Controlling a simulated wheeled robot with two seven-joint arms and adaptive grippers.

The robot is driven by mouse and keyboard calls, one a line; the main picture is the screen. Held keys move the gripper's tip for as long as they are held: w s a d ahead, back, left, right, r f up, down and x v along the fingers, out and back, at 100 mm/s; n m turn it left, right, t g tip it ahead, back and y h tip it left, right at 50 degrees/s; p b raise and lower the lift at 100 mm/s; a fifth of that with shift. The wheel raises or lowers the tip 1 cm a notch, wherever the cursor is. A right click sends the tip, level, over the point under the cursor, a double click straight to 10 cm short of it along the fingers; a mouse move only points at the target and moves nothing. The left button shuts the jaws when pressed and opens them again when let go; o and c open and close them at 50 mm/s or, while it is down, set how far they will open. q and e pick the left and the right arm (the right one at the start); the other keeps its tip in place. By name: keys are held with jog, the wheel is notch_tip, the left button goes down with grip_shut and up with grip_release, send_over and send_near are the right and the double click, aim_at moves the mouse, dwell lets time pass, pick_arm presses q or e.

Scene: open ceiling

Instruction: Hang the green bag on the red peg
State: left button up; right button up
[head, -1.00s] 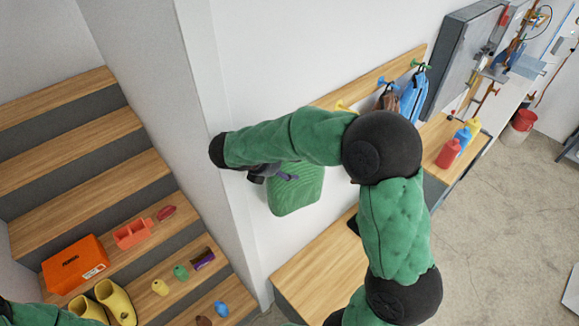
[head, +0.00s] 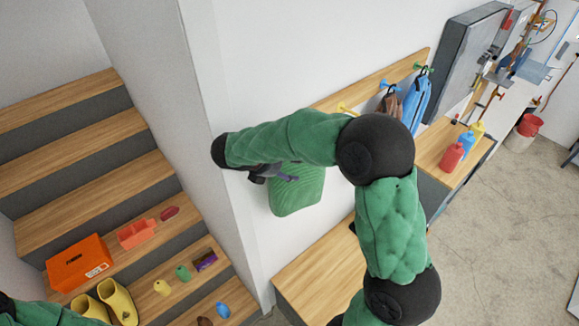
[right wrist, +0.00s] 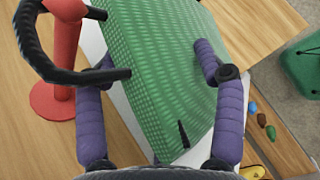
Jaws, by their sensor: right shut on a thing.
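The green bag (head: 297,192) hangs below my right forearm, close to the wall corner, in the head view. In the right wrist view the green bag (right wrist: 160,65) fills the middle, between the purple fingers of my right gripper (right wrist: 150,68), which is shut on it. The red peg (right wrist: 62,50) stands on a round base at the left of that view. The bag's black handle loop (right wrist: 28,45) appears to go around the peg, its lower strand crossing in front of the stem. The peg is hidden in the head view. My left gripper is out of view.
A wooden rail (head: 365,85) with coloured pegs holds a brown bag (head: 390,104) and a blue bag (head: 415,98). A wooden bench (head: 320,262) lies below. Steps at left hold an orange box (head: 78,262), yellow boots (head: 118,300) and several small things.

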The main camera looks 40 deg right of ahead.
jog(key=shift+w+a+f, duration=0.1)
jog(key=shift+w+f, duration=0.05)
jog(key=shift+f, duration=0.1)
jog(key=o, duration=1.8)
jog(key=shift+a+r, duration=0.1)
jog(key=r, duration=0.1)
jog(key=a+r, duration=0.2)
jog(key=r, duration=0.1)
jog(key=shift+w+a, duration=0.25)
jog(key=a+r, duration=0.1)
jog(key=s+a+r, duration=0.1)
jog(key=a, duration=0.1)
jog(key=shift+r, duration=0.1)
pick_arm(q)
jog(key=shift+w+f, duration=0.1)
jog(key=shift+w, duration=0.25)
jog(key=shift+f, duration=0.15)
